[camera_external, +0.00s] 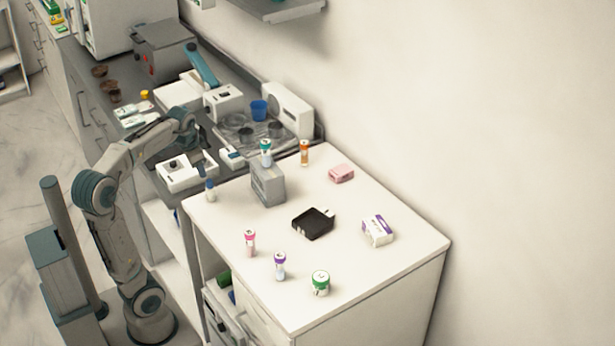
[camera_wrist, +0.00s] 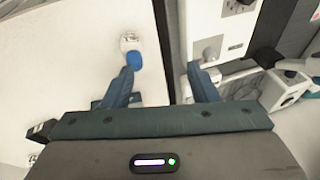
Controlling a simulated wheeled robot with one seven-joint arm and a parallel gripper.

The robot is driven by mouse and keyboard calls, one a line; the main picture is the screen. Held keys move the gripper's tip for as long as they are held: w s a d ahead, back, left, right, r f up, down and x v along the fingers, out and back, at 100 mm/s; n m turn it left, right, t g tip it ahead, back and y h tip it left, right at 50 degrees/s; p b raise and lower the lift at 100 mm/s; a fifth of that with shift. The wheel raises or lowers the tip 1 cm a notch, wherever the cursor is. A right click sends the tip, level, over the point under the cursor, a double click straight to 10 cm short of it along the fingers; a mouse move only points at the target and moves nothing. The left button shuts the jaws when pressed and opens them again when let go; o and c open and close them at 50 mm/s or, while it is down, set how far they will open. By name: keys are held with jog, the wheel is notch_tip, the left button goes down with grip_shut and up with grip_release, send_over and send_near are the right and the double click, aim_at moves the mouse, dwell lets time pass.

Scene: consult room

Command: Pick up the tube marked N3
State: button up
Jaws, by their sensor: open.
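Several capped tubes stand upright on the white table; I cannot read N3 on any of them. They are a blue-capped tube (camera_external: 210,190) at the left edge, a pink-capped tube (camera_external: 250,243), a purple-capped tube (camera_external: 280,267) and an orange-capped tube (camera_external: 304,153). A green-capped tube (camera_external: 265,153) stands on a grey block. My gripper (camera_external: 203,150) is open and empty, above the counter behind the blue-capped tube. In the wrist view, the blue-capped tube (camera_wrist: 132,48) shows beyond the left fingertip, and my gripper (camera_wrist: 160,70) spans the table edge.
The white table (camera_external: 380,275) also bears the grey block (camera_external: 268,185), a black item (camera_external: 313,223), a purple-and-white box (camera_external: 377,230), a pink box (camera_external: 341,173) and a green-lidded jar (camera_external: 320,283). White instruments (camera_external: 185,172) crowd the dark counter beside it.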

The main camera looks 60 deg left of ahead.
jog(key=d+r+m+t+h+p, duration=0.1)
jog(key=d+r+m+h+p, duration=0.25)
jog(key=d, duration=1.35)
jog(key=m+h+p, duration=0.1)
jog(key=m+p, duration=0.1)
send_near(251, 240)
jog(key=f, duration=0.1)
jog(key=w+f, duration=0.1)
jog(key=f, duration=0.1)
jog(key=w+f+b, duration=0.1)
jog(key=f, duration=0.1)
jog(key=shift+a, duration=0.25)
jog(key=shift+x, duration=3.1)
jog(key=shift+s+h, duration=0.15)
jog(key=shift+h, duration=0.1)
jog(key=c, duration=1)
jog(key=shift+r, duration=0.1)
